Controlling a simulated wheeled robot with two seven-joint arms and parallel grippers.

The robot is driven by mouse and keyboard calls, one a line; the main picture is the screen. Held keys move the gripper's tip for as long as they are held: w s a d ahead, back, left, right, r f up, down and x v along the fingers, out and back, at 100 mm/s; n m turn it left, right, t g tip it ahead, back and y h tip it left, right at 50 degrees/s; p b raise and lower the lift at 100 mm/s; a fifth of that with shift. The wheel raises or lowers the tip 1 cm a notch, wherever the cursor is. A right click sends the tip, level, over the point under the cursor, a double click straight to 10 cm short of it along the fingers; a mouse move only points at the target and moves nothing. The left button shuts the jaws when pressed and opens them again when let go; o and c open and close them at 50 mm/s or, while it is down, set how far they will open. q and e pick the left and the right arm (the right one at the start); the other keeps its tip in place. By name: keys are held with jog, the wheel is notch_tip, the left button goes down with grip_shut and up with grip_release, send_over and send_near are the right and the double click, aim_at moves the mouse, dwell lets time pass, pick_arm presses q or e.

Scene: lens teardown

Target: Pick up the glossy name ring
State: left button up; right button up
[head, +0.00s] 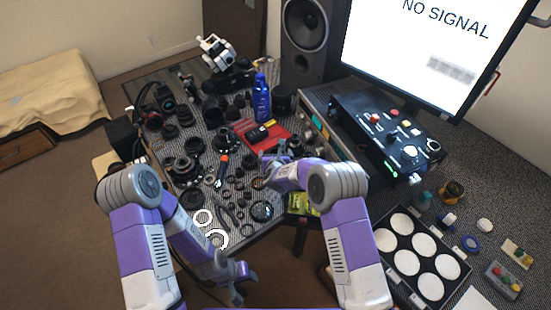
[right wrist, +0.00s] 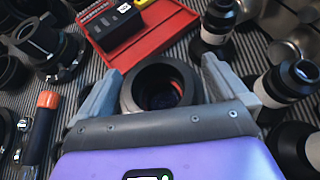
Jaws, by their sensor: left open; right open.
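In the right wrist view a black ring-shaped lens part (right wrist: 160,69) with a smooth rim and a dark reddish inside lies between my right fingers. I cannot tell for sure that it is the glossy name ring; no lettering is readable. My right gripper (right wrist: 162,75) is open, one finger on each side of this part; whether they touch it is unclear. In the head view my right gripper (head: 269,160) is low over the ribbed mat, and its arm hides what lies beneath. My left gripper (head: 243,279) is open and empty, off the table's front edge.
Many black lens parts crowd the mat. A red tray (right wrist: 165,25) with a black block is just beyond the ring part.

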jog(key=shift+w+f, duration=0.1)
jog(key=shift+w, duration=0.1)
jog(key=shift+c, duration=0.2)
jog(key=c, duration=0.7)
jog(key=shift+c, duration=0.2)
